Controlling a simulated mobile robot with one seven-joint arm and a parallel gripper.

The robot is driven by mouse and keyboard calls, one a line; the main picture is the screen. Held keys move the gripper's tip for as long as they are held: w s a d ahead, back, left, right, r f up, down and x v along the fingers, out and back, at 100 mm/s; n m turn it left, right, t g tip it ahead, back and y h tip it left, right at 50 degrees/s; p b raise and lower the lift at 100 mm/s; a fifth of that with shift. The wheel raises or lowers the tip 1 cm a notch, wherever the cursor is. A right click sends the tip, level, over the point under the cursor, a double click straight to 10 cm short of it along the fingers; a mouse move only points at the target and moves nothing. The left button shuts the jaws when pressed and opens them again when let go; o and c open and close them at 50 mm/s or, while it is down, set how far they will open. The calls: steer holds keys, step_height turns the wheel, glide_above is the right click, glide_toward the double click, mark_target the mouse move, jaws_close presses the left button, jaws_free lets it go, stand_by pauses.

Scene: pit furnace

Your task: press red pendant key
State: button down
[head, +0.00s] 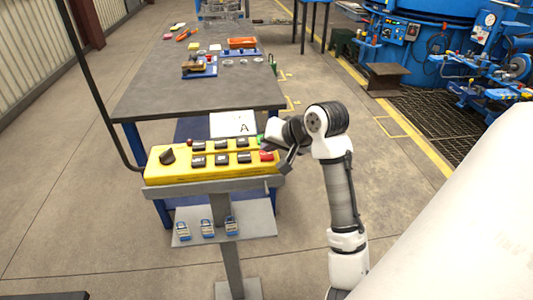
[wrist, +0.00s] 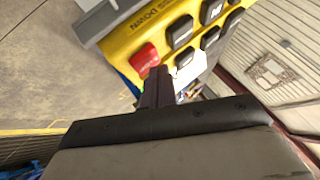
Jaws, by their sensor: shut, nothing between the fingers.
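The yellow pendant (head: 215,176) lies on a grey stand in front of the table, with two rows of black keys and a black knob at its left end. The red key (head: 267,155) is at the pendant's right end. It shows larger in the wrist view (wrist: 144,57), beside the black keys. My gripper (head: 272,146) is shut and empty at the pendant's right end, close to the red key. In the wrist view its dark fingertips (wrist: 160,72) are just beside the red key; I cannot tell whether they touch it.
Several blue padlocks (head: 208,229) sit on a lower shelf of the stand. A black cable rises at the pendant's left. Blue machinery stands at the far right.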

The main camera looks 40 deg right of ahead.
mark_target(269, 156)
steer(key=shift+f, duration=0.45)
stand_by(0.6)
steer(key=shift+r+p, duration=0.65)
steer(key=shift+r, duration=0.2)
steer(key=shift+r, duration=0.1)
step_height(269, 156, up, 5)
steer(key=p, duration=0.4)
steer(key=shift+p, duration=0.35)
stand_by(0.5)
